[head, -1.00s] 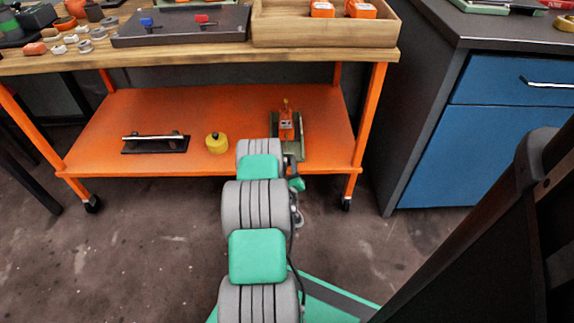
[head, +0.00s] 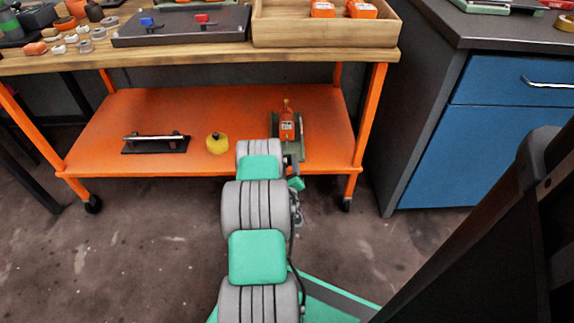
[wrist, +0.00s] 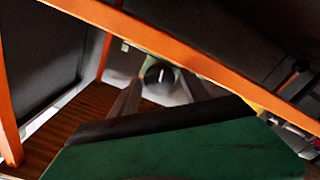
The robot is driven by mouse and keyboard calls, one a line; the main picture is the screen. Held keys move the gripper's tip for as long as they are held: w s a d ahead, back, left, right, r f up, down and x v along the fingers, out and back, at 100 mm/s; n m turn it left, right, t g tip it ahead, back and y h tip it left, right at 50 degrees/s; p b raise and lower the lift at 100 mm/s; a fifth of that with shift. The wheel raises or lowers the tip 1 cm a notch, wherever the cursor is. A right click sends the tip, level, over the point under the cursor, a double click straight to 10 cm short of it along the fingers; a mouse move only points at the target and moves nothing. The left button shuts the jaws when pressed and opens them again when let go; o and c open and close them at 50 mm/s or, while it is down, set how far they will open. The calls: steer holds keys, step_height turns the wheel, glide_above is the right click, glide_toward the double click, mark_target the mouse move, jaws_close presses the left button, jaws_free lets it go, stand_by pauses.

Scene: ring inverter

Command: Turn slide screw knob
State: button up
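In the wrist view a small round dark knob-like part (wrist: 159,73) with a pale streak shows between the far ends of my fingers; I take it for the slide screw knob. My gripper (wrist: 162,80) has its two grey fingers apart, one on each side of this part. I cannot see clear contact with it. In the head view an orange device (head: 287,126) stands on a dark green base (head: 303,150) on the lower shelf. My arm reaches to the front of this base and hides the gripper and the knob there.
The orange lower shelf (head: 230,112) also holds a black plate with a bar handle (head: 155,143) and a yellow round object (head: 216,143). The wooden tabletop (head: 200,57) lies above it. An orange bar (wrist: 190,52) crosses the wrist view. A blue cabinet (head: 500,130) stands at right.

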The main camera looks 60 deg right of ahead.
steer(key=shift+o, duration=0.5)
steer(key=m, duration=0.6)
steer(key=shift+s+p, duration=0.1)
steer(key=shift+p, duration=0.25)
steer(key=p+v, duration=0.2)
steer(key=v, duration=0.6)
steer(key=w+d+r+g+y+p, duration=0.2)
steer(key=w+r+y+p, duration=0.15)
steer(key=w+r, duration=0.95)
steer(key=w+a+r+n+y+p, duration=0.1)
steer(key=w+a+r+y+p, duration=0.2)
steer(key=w+a+r, duration=0.6)
steer(key=w+a, duration=0.1)
steer(key=a, duration=0.2)
steer(key=shift+w+r+y, duration=0.2)
steer(key=shift+w+y, duration=0.1)
steer(key=shift+y, duration=0.05)
